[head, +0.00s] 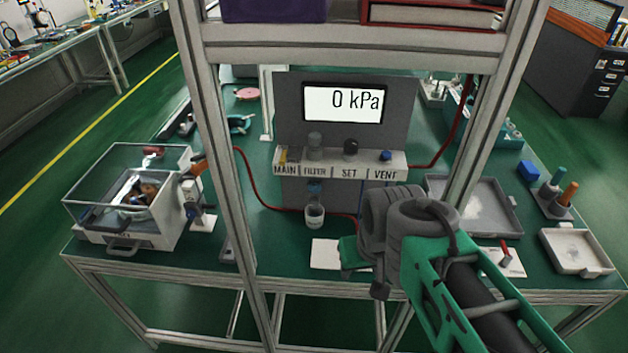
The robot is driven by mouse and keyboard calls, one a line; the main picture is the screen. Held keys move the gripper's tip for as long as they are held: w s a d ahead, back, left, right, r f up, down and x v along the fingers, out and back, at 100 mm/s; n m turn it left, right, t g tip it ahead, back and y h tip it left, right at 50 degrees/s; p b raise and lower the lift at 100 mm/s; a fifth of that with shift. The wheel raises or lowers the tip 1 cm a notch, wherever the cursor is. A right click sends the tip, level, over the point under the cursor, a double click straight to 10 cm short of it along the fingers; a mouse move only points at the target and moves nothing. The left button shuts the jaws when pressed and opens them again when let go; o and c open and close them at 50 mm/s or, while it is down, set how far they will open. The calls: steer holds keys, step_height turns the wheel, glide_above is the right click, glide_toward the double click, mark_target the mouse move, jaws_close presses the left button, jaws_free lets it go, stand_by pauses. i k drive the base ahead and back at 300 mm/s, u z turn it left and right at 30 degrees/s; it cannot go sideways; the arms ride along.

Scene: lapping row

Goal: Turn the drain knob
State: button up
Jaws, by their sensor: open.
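The grey panel (291,112) stands on the green bench, with a display reading 0 kPa. Its shelf is labelled MAIN, FILTER, SET and VENT. No label reads drain. A small blue knob (315,187) sits under the FILTER label, below the clear filter bowl (315,140) and above a small white cup (314,216); it may be the drain knob. My gripper (352,254) is low in front of the panel, to the right of and nearer than the cup, apart from the blue knob. It is open; its fingertips are largely hidden by my grey wrist.
Frame posts (222,150) stand left and right of the panel. A red hose (258,194) runs along the bench. A clear-lidded machine (125,195) stands left. Trays (575,252) and a tool holder (556,202) are at right. A white sheet (326,254) lies near my gripper.

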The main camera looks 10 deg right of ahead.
mark_target(313, 201)
steer(key=z, duration=1.15)
steer(key=k, duration=0.95)
steer(key=u, duration=1.9)
steer(key=i, duration=0.5)
steer(key=z, duration=0.05)
